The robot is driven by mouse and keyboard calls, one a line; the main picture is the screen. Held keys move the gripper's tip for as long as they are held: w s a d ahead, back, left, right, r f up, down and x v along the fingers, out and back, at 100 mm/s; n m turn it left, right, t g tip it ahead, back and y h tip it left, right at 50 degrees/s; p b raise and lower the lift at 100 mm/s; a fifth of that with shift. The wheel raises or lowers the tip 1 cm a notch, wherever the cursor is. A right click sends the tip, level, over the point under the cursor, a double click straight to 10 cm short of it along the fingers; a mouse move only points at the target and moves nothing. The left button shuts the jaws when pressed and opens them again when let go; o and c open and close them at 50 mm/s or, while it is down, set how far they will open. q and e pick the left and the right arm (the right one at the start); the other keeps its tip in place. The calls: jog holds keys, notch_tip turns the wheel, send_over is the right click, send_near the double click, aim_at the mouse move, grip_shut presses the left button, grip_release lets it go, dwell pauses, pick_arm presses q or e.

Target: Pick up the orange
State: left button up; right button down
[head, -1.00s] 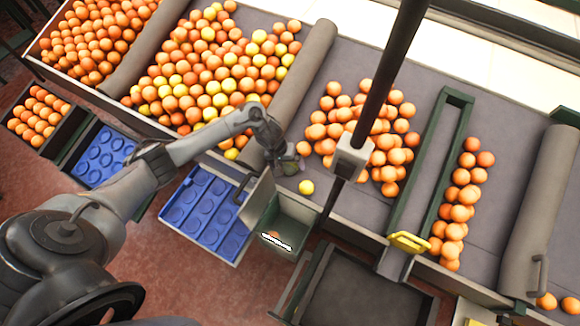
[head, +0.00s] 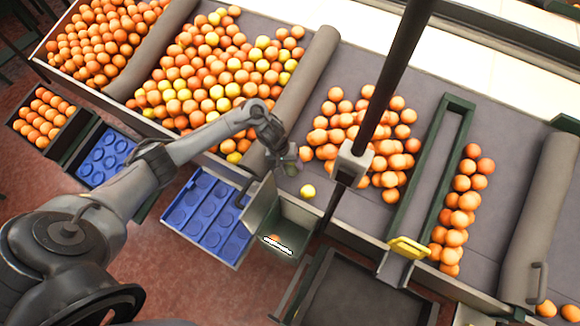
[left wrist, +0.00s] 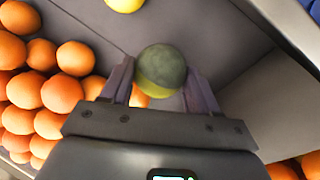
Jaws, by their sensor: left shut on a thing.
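A round, dull grey-green orange (left wrist: 161,71) with a yellow-green lower side sits between the two fingers of my left gripper (left wrist: 160,88) in the left wrist view. The fingers touch it on both sides. In the head view my left gripper (head: 289,163) is low over the grey belt, left of the loose pile of oranges (head: 362,135). The held orange is small and partly hidden there. A yellow fruit (head: 308,191) lies alone on the belt just below the gripper. My right gripper does not show.
A grey roller (head: 305,85) separates the pile from a larger section of mixed orange and yellow fruit (head: 215,75). A green bin (head: 290,215) and a blue tray (head: 207,215) stand in front of the belt. A dark pole (head: 395,75) rises right of my gripper.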

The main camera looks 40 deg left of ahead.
pick_arm(q)
jog(key=w+d+r+p, duration=0.1)
jog(key=d+r+p, duration=0.1)
jog(key=d+r, duration=0.6)
jog(key=shift+d+p, duration=0.35)
jog(key=shift+d, duration=1.45)
jog(key=shift+a, duration=0.1)
